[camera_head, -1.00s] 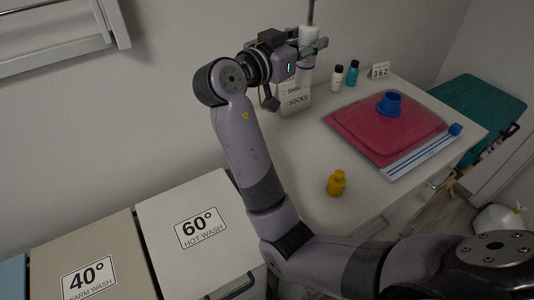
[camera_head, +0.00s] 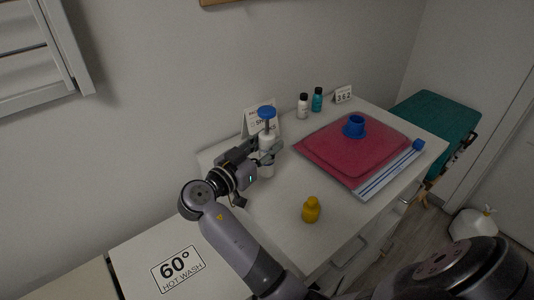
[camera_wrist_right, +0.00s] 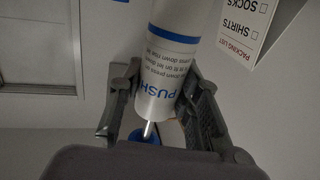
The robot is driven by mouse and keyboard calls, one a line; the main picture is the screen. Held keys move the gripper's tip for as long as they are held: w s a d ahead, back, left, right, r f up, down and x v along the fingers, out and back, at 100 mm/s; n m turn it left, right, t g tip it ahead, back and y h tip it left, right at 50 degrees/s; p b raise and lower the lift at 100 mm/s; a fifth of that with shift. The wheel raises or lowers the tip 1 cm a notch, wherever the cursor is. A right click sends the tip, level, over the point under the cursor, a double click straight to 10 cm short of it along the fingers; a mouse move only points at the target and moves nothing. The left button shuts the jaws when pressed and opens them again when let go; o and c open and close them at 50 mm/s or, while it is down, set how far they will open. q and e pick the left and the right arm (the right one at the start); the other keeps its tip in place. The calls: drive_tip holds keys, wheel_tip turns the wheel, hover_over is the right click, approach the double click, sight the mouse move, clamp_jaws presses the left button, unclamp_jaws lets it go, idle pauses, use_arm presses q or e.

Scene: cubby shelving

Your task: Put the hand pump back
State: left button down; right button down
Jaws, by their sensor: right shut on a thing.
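The hand pump (camera_head: 267,142) is a white cylinder with a blue top. My right gripper (camera_head: 270,150) is shut around its body and holds it roughly upright over the back left part of the white counter. I cannot tell whether its lower end touches the counter. In the right wrist view the pump (camera_wrist_right: 172,60) appears upside down, with a blue band, "PUSH" lettering, a metal rod and a blue handle; the gripper's fingers (camera_wrist_right: 165,105) stand on both sides of it. My left gripper is not in view.
A packing-list card (camera_head: 250,122) stands close behind the pump. A white bottle (camera_head: 303,107), a teal bottle (camera_head: 317,100) and a "362" sign (camera_head: 343,95) stand along the back. A red bag (camera_head: 345,150) with a blue valve (camera_head: 353,127) and a yellow duck (camera_head: 311,210) occupy the counter.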

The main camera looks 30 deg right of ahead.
wheel_tip(320, 180, down, 3)
drive_tip(key=shift+f, duration=0.1)
drive_tip(key=shift+f, duration=0.1)
drive_tip(key=c, duration=1.2)
unclamp_jaws()
